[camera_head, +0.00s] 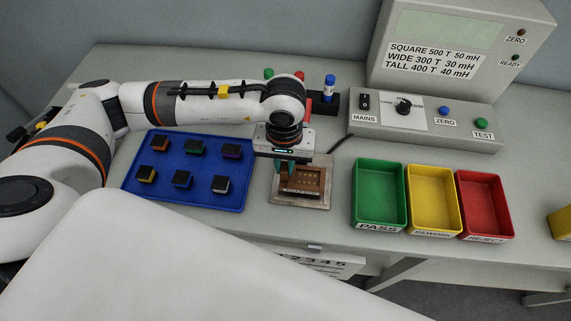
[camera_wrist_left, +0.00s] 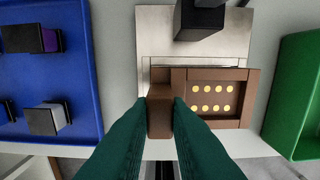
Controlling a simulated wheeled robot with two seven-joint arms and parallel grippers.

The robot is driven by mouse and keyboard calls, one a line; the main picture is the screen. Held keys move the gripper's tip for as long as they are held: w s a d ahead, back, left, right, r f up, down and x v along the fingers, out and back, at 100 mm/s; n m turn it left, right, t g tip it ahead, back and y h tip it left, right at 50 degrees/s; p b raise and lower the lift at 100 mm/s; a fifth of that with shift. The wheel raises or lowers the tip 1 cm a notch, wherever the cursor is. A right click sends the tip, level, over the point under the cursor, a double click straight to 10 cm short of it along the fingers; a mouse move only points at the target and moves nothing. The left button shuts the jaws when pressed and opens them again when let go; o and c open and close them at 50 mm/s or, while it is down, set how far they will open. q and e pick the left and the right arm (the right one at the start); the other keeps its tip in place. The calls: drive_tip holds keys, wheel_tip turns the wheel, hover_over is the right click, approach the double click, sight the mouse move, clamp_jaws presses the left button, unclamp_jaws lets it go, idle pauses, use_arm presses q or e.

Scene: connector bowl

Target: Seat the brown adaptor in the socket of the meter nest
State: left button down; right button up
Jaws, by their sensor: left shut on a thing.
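The brown adaptor (camera_head: 306,183) is a flat brown frame with a recess; rows of gold contacts show in the recess in the left wrist view (camera_wrist_left: 212,97). It lies over the metal plate of the meter nest (camera_head: 285,201), which also shows in the left wrist view (camera_wrist_left: 155,30). My left gripper (camera_head: 291,168) points down at the adaptor's left part. Its green fingers are shut on a brown upright part of the adaptor, also seen in the left wrist view (camera_wrist_left: 160,108). The socket is hidden under the adaptor, and I cannot tell whether the adaptor is fully down. My right gripper is not in view.
A blue tray (camera_head: 190,202) with several dark-topped connectors stands left. Green (camera_head: 379,164), yellow (camera_head: 432,171) and red (camera_head: 483,177) bins stand right. The control box (camera_head: 425,125) is behind. A black block (camera_wrist_left: 200,20) sits at the nest's far edge.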

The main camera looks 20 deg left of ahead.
use_arm(q)
drive_tip(key=shift+f, duration=0.95)
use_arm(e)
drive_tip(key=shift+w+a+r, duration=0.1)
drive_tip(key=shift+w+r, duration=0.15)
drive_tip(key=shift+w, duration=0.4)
use_arm(q)
drive_tip(key=shift+f, duration=0.15)
drive_tip(key=c, duration=1.4)
unclamp_jaws()
drive_tip(key=shift+o, duration=0.2)
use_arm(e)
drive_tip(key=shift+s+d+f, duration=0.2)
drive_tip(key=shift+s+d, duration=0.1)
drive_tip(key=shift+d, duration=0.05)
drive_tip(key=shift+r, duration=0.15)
